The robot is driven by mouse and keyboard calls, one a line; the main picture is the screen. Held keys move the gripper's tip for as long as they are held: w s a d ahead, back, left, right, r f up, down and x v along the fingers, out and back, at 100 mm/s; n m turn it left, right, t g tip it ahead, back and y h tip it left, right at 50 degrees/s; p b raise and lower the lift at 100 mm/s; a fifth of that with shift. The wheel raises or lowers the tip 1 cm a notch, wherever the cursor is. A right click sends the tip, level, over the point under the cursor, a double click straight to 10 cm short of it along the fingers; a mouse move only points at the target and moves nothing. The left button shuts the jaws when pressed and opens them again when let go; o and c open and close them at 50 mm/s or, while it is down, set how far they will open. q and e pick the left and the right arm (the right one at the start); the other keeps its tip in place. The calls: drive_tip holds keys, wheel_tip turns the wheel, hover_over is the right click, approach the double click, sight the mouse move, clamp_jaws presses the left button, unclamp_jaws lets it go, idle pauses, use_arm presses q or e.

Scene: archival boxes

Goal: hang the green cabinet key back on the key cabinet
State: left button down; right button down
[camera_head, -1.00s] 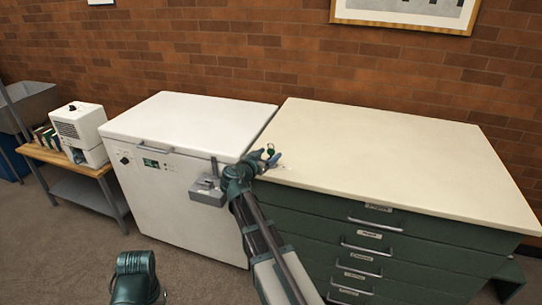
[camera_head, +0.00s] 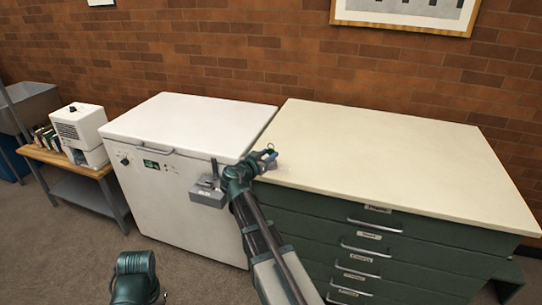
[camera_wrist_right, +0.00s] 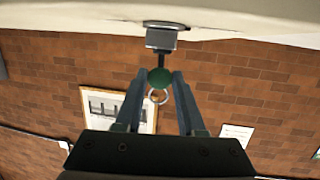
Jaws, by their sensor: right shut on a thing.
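The green key, with a round green head (camera_wrist_right: 160,76) and a metal ring (camera_wrist_right: 158,97), is between the fingertips of my right gripper (camera_wrist_right: 158,84) in the right wrist view. The gripper is shut on it. A dark shank runs from the green head to a grey metal block (camera_wrist_right: 161,38) by a pale surface; whether they are joined, I cannot tell. In the head view my right gripper (camera_head: 267,155) is over the front left corner of the cream worktop, and the key is not clearly visible. I cannot pick out the key cabinet. My left gripper is out of view.
A wooden bench (camera_head: 65,162) with a white machine (camera_head: 80,135) is farther left. A brick wall (camera_head: 230,50) runs behind.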

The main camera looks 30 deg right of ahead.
drive_tip(key=shift+r+p, duration=2.05)
drive_tip(key=shift+r, duration=0.15)
drive_tip(key=p+v, duration=0.3)
drive_tip(key=v, duration=0.8)
drive_tip(key=shift+r, duration=0.45)
drive_tip(key=shift+s, duration=0.15)
